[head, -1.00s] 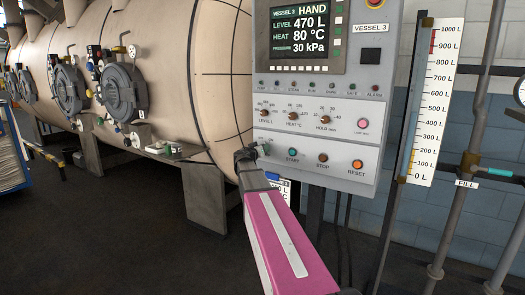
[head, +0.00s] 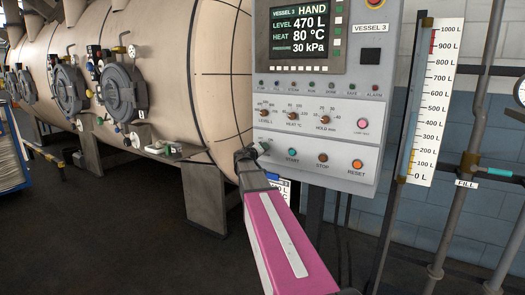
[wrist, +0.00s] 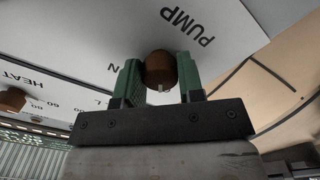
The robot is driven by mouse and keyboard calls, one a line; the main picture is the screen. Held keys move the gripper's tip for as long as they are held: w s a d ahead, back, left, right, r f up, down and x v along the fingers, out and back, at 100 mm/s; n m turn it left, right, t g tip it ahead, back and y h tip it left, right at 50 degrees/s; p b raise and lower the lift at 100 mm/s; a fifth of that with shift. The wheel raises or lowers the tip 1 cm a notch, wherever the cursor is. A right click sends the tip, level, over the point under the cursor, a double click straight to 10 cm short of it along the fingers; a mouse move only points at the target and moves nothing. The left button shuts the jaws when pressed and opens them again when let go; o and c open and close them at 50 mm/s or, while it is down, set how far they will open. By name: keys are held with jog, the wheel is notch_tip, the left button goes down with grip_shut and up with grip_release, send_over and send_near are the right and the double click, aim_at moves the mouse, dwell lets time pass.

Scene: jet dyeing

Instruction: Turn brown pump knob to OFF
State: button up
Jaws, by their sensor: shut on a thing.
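A short white pointer mark shows on the knob's near edge. My gripper (wrist: 160,82) has its two green fingers on either side of the knob, shut on it. In the head view my gripper (head: 250,155) is at the lower left corner of the control panel (head: 345,176) and hides the knob. The knob's OFF marking cannot be read in either view.
A green START button (head: 293,154), a brown STOP button (head: 322,158) and an orange RESET button (head: 357,164) are right of my gripper. The LEVEL knob (head: 274,114) is above. A large beige vessel (head: 213,70) stands close on the left.

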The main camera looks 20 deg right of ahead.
jog(key=o, duration=0.9)
jog(key=v, duration=1.1)
jog(key=s+a+f+g+y, duration=0.3)
jog(key=s+f, duration=0.3)
jog(key=f, duration=0.4)
jog(key=s+a+f+g+y, duration=0.2)
jog(key=s+f+g+y, duration=0.1)
jog(key=s+f, duration=0.5)
jog(key=s+a+f+g+y, duration=0.25)
jog(key=s+f, duration=0.25)
jog(key=f, duration=0.6)
jog(key=s+a+f+y, duration=0.2)
jog(key=s+a+f+n+g+y, duration=0.1)
jog(key=s+a, duration=0.2)
jog(key=s+a+f+g+y, duration=0.1)
jog(key=s+a+f+y, duration=0.1)
jog(key=s, duration=0.1)
jog(key=shift+s+a+f+g+y, duration=0.15)
jog(key=shift+a+f+g+y, duration=0.1)
jog(key=shift+f+y, duration=0.1)
